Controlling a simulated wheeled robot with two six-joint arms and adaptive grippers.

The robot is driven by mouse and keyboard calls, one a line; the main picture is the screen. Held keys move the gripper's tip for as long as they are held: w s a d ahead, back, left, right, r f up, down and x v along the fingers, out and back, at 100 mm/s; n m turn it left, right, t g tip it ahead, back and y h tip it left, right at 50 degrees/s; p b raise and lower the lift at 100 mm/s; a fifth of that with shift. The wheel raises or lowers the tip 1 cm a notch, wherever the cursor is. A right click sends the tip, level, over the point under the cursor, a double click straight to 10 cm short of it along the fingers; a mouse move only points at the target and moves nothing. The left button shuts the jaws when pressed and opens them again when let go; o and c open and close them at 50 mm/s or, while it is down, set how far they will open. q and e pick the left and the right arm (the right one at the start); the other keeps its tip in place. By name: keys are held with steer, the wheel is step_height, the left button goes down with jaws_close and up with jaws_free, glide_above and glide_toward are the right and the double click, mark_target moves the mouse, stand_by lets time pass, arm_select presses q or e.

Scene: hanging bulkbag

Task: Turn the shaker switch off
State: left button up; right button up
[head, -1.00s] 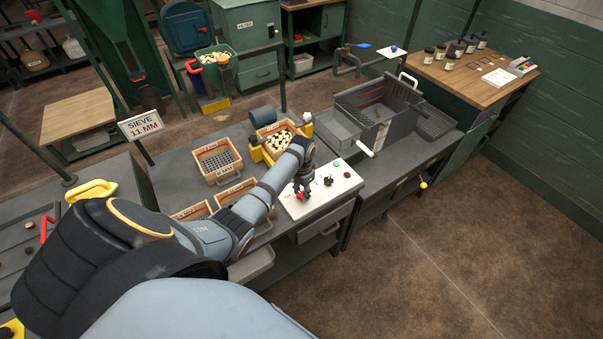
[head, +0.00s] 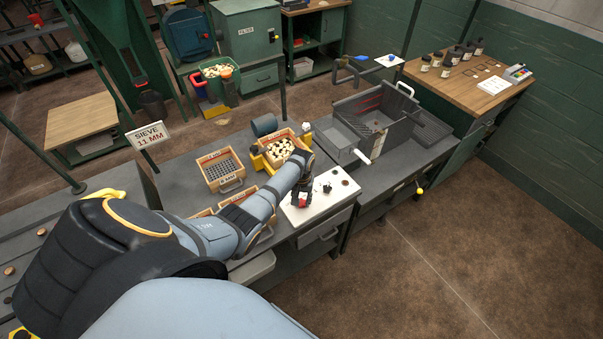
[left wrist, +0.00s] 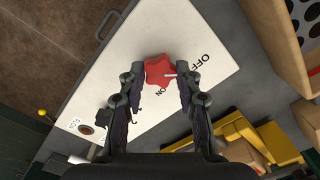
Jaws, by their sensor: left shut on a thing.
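The shaker switch is a red star-shaped knob (left wrist: 158,69) on a white panel (left wrist: 205,38) with OFF and ON printed beside it. Its white pointer faces right in the left wrist view, nearer the OFF word than the ON word. My left gripper (left wrist: 161,84) is shut on the knob, one finger on each side. In the head view my left gripper (head: 303,188) points down onto the panel (head: 319,208), and the red knob (head: 303,201) shows at its tips. My right gripper is not in view.
A black knob (head: 326,187) and a dark round lamp (head: 336,171) sit on the panel beside the gripper. A yellow-clamped wooden tray (head: 283,163) of pale pieces and a sieve box (head: 222,169) stand behind. A grey metal bin (head: 372,122) is to the right.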

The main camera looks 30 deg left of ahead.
mark_target(301, 202)
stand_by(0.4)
arm_select(q)
steer(key=o, duration=1.2)
steer(key=shift+c, duration=0.2)
step_height(301, 202, up, 12)
